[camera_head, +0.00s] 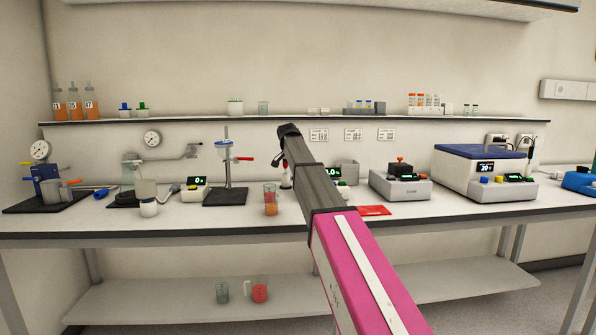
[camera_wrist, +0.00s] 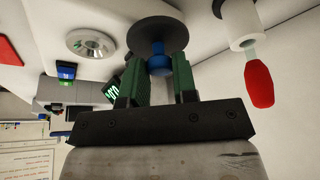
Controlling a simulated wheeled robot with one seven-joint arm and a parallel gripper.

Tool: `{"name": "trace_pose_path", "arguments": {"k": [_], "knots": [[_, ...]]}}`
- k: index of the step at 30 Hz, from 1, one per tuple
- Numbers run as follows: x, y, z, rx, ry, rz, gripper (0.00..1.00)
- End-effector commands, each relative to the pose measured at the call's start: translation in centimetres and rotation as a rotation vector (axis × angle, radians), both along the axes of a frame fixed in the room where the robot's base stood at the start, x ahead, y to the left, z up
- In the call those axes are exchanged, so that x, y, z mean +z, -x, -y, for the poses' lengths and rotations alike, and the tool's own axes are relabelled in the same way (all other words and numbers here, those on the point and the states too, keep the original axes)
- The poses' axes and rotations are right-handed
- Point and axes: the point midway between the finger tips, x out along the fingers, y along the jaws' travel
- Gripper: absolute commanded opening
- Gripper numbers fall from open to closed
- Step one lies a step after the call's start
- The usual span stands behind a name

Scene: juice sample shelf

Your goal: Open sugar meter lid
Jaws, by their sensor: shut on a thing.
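My gripper (camera_wrist: 160,72) shows in the wrist view, its green fingers shut on the blue knob (camera_wrist: 158,52) of a black disc-shaped lid (camera_wrist: 152,32). To the left of the lid in that view is the sugar meter's round silver well (camera_wrist: 90,44), uncovered. The meter's green-lit display (camera_wrist: 111,90) is partly hidden by a finger. I cannot tell how high the lid is above the meter's top. In the head view the meter (camera_head: 344,172) is partly hidden behind my arm, and my gripper is hidden too.
On the bench are a juice cup (camera_head: 271,200), a red card (camera_head: 374,210), a grey device (camera_head: 400,187) and a blue-lidded machine (camera_head: 484,172).

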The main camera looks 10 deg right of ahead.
Motion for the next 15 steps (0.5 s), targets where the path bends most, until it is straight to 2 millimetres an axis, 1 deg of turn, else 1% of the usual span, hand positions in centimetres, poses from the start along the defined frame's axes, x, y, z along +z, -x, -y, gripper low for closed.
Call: {"name": "trace_pose_path", "arguments": {"k": [14, 15], "knots": [[0.02, -0.12, -0.04, -0.015, -0.001, 0.001, 0.00], [0.02, -0.12, -0.04, -0.015, -0.001, 0.001, 0.30]]}}
